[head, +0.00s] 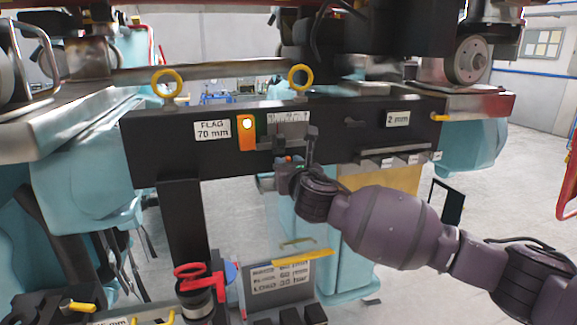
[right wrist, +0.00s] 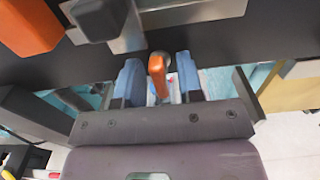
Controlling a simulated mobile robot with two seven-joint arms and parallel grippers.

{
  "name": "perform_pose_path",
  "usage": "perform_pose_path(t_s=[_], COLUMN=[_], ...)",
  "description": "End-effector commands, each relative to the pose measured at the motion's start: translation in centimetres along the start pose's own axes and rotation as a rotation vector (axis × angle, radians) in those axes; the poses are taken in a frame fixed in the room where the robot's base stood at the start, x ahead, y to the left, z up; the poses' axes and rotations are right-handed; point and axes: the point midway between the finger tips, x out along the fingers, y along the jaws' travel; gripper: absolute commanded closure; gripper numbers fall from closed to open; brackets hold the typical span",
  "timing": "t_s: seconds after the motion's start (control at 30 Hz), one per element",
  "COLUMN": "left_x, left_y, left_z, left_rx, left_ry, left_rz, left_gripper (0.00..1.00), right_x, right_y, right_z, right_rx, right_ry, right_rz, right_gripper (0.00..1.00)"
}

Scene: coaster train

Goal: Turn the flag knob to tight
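A black crossbar (head: 350,135) carries a "FLAG 70 mm" label (head: 212,129), an orange block with a white round spot (head: 247,140) and a small metal scale (head: 288,117). My right gripper (head: 290,161) is at the bar's lower edge, below the scale. In the right wrist view, a small orange knob (right wrist: 157,78), seemingly the flag knob, stands between the two blue fingertips of my right gripper (right wrist: 158,84). Gaps show on both sides of the knob, so the fingers are open around it without gripping. Tight markings are not readable. My left gripper is not in view.
A "2 mm" label (head: 397,118) and several small tags sit on the bar's right. Two yellow rings (head: 167,82) stand above the bar. Grey floor is open at right.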

Motion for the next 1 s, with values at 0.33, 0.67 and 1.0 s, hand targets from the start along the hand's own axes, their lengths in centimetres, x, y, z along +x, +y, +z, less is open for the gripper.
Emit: perform_pose_path(t_s=[0.33,0.67,1.0], left_x=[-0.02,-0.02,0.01], left_y=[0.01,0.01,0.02], left_z=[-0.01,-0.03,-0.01], left_rx=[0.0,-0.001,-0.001], left_ry=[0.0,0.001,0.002], left_rz=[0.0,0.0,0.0], left_gripper=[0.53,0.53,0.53], right_x=[-0.02,-0.02,-0.04], right_y=[-0.01,0.03,0.05], right_z=[0.01,0.02,-0.1], right_rx=[0.001,0.084,0.359], right_ry=[0.0,0.0,0.001], right_rz=[0.0,0.001,0.001], right_gripper=[1.0,1.0,1.0])
